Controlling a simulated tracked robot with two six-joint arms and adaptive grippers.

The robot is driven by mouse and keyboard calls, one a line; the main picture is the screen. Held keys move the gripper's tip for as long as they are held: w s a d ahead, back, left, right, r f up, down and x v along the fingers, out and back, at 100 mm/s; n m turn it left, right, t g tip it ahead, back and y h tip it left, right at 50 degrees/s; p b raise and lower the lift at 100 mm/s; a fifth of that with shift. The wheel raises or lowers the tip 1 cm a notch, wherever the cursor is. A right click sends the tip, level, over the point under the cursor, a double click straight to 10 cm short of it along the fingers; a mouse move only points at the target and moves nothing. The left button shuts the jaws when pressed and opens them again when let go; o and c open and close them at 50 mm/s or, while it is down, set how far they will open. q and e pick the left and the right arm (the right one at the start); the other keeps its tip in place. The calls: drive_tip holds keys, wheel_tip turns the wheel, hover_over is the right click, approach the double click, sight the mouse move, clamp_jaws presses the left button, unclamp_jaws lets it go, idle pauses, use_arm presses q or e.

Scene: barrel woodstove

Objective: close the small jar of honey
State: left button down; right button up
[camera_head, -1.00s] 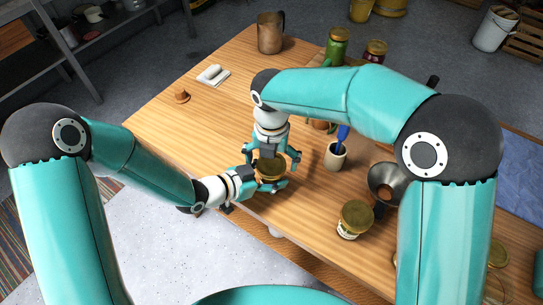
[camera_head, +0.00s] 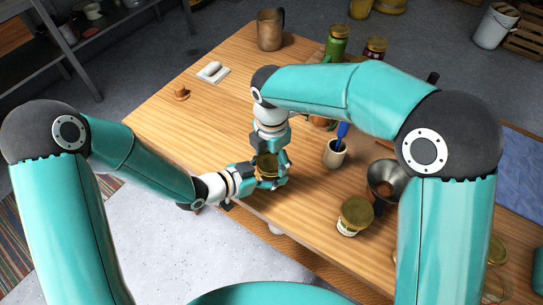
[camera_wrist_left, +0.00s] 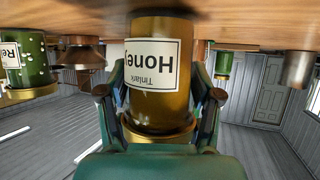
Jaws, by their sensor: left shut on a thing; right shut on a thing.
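The honey jar (camera_wrist_left: 155,75), amber with a white "Tinlark Honey" label, stands upright near the table's front edge; the left wrist view is upside down. Its gold lid (camera_head: 267,163) is on top of the jar; whether it is tight I cannot tell. My left gripper (camera_head: 270,178) comes in from the left, shut around the jar, one finger on each side in the left wrist view (camera_wrist_left: 160,105). My right gripper (camera_head: 272,160) reaches down from above and is shut on the lid; its fingers partly hide it.
A larger gold-lidded jar (camera_head: 355,214) and a metal funnel (camera_head: 387,180) stand to the right. A cup (camera_head: 335,154) holds a blue-handled tool. A green jar (camera_head: 337,42) and a copper mug (camera_head: 270,30) stand at the back. The table's left part is mostly clear.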

drive_tip(key=m, duration=1.1)
drive_tip(key=shift+m, duration=0.4)
drive_tip(key=o, duration=1.3)
drive_tip(key=shift+c, duration=0.2)
drive_tip(key=shift+r, duration=2.25)
